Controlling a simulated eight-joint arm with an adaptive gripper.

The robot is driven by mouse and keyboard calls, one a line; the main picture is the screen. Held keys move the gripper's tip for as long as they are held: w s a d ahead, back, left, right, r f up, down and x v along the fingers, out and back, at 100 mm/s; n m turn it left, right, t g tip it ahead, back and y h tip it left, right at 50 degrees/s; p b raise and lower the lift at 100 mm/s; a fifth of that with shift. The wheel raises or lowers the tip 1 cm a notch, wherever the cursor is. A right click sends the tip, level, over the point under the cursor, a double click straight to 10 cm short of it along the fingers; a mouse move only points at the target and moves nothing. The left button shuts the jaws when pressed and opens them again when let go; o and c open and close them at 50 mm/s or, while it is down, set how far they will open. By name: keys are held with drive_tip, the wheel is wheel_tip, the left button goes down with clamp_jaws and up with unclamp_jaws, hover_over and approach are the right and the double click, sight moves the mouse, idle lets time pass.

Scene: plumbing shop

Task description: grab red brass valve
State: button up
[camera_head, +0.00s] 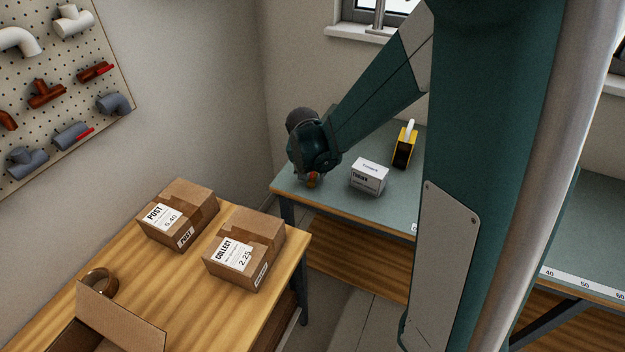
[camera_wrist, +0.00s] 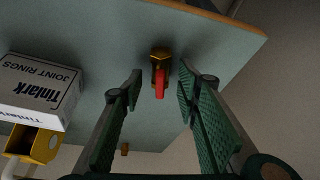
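The red brass valve (camera_wrist: 160,67), a brass body with a red lever, lies on the grey-green bench top in the wrist view. It sits just beyond my fingertips, in line with the gap between them. In the head view a small orange-red bit of it (camera_head: 313,180) shows right below my gripper. My gripper (camera_wrist: 159,85) is open, with one green finger on each side and nothing held between them. In the head view my gripper (camera_head: 314,170) is over the left end of the bench, and its fingers are mostly hidden.
A white joint rings box (camera_head: 369,177) stands right of my gripper; it also shows in the wrist view (camera_wrist: 40,88). A yellow-black item (camera_head: 404,149) stands behind it. The bench edge (camera_head: 325,206) is close. Cardboard parcels (camera_head: 178,212) (camera_head: 244,248) sit on the wooden table.

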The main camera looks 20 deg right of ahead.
idle(0.6)
clamp_jaws()
drive_tip(key=shift+r+p, duration=1.15)
drive_tip(key=shift+r, duration=3.8)
